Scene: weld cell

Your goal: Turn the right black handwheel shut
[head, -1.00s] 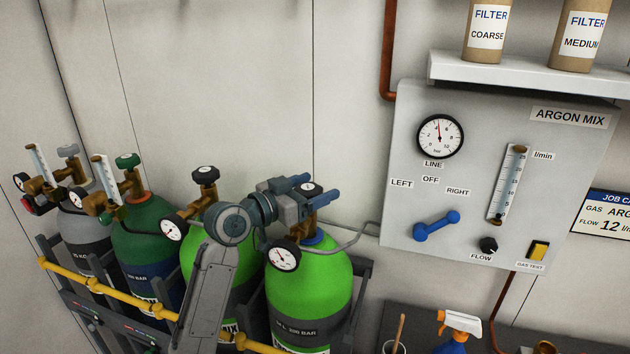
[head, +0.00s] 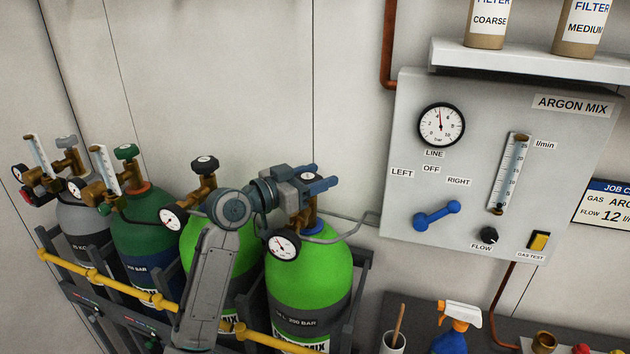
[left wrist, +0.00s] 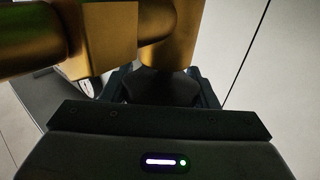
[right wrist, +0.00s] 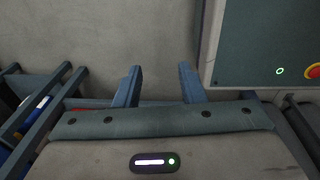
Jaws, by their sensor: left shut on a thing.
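The right black handwheel (head: 308,170) tops the brass valve of the right bright-green cylinder (head: 310,275). My left gripper (head: 318,180) is shut on this handwheel, with fingers on either side of it. In the left wrist view the dark handwheel (left wrist: 163,86) sits between the fingers, below the brass valve body (left wrist: 110,35); its markings are hidden there. The left black handwheel (head: 204,164) stands free on the neighbouring green cylinder. My right gripper (right wrist: 160,88) is open and empty, seen only in the right wrist view.
A pressure gauge (head: 284,245) and a grey hose (head: 345,232) sit close to my left gripper. A yellow rail (head: 120,287) runs before the cylinders. The argon panel (head: 500,100) with a blue lever (head: 436,213) is on the wall to the right.

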